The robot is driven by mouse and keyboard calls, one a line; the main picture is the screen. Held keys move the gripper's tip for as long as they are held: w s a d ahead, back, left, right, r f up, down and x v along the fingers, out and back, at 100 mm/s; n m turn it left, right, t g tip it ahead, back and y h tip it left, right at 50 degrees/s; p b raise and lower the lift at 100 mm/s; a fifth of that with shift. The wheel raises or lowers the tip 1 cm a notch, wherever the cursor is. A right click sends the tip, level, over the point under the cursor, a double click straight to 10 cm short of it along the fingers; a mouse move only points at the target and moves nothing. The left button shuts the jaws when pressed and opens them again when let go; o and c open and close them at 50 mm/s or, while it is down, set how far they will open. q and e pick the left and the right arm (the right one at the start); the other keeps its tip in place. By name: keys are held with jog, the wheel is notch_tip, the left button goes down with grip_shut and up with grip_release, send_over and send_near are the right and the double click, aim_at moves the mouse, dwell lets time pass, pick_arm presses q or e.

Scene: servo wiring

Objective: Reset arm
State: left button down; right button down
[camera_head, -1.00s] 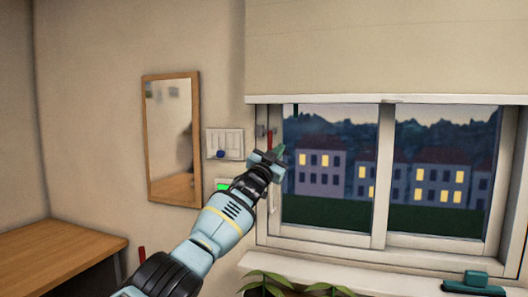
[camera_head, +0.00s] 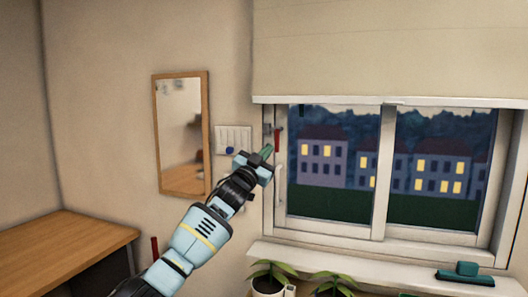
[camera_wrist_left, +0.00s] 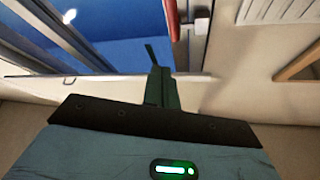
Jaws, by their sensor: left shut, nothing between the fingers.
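My left arm comes in from the lower left in the head view. Its gripper (camera_head: 266,155) is raised in front of the wall at the window's left edge, below and right of the white wall panel (camera_head: 233,139). In the left wrist view the green fingers of the left gripper (camera_wrist_left: 158,75) are together, with nothing between them. A red object (camera_wrist_left: 182,22) shows beyond the fingertips there; in the head view a red piece (camera_head: 278,137) is by the window frame. My right gripper is not in view.
A window (camera_head: 381,235) with a part-lowered blind (camera_head: 390,50) fills the right side. A wood-framed mirror (camera_head: 181,132) hangs left of the panel. A wooden desk (camera_head: 65,250) is at lower left. Potted plants (camera_head: 268,284) and a teal object (camera_head: 465,275) are below the window.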

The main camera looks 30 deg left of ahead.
pick_arm(q)
jog(key=shift+s+f, duration=0.1)
jog(key=shift+s, duration=0.05)
dwell(0.5)
jog(key=s+d+f+g, duration=0.15)
jog(key=d+f, duration=0.25)
jog(key=f, duration=0.5)
jog(key=d+f+g, duration=0.3)
jog(key=f, duration=0.7)
jog(key=s+d+f+n+g, duration=0.1)
jog(key=s+d+f+g, duration=0.15)
jog(key=s+f, duration=0.45)
jog(key=s+d+f+n+g, duration=0.1)
jog(key=s+d+f+g, duration=0.2)
jog(key=f, duration=0.8)
jog(key=s+d+f+g, duration=0.3)
jog(key=s+f, duration=0.4)
jog(key=s, duration=0.4)
jog(key=s+d+f+g, duration=0.2)
jog(key=s+d+f, duration=0.2)
jog(key=s+f, duration=0.5)
jog(key=s+d+n+g, duration=0.15)
jog(key=s+g, duration=0.55)
jog(key=s, duration=1.9)
jog(key=w+d+f+t+h, duration=0.2)
jog(key=w+f+t, duration=0.4)
jog(key=f, duration=0.3)
jog(key=shift+w+d+f+t, duration=0.3)
jog(key=shift+d+f+t, duration=0.1)
jog(key=shift+t, duration=0.5)
